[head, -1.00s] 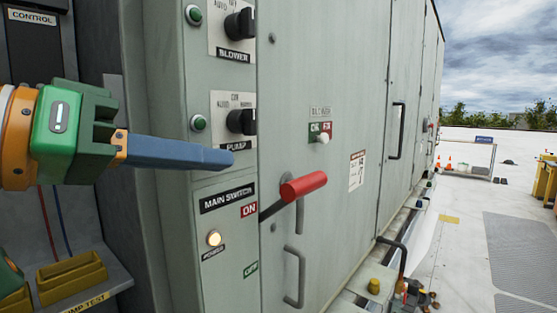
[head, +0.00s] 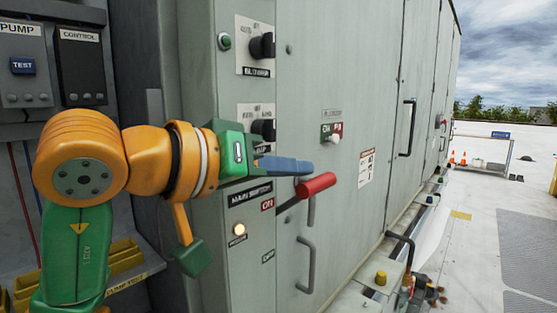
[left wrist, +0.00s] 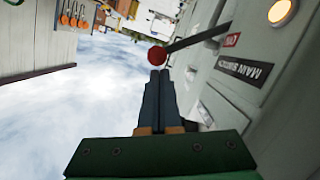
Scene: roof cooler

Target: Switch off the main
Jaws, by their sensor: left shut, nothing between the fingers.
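The main switch is a lever with a red grip (head: 316,185) on the grey cabinet, beside the MAIN SWITCH label (head: 249,194). A lamp (head: 239,230) by the switch is lit. My left gripper (head: 311,168) is shut and empty, its blue fingers just above the red grip in the head view. In the left wrist view the red grip (left wrist: 157,55) shows right beyond the fingertips (left wrist: 159,72); whether they touch, I cannot tell. My right gripper is not in view.
Blower (head: 262,46) and pump (head: 263,130) knobs sit above the switch. Door handles (head: 306,265) protrude from the cabinet. Open roof lies to the right.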

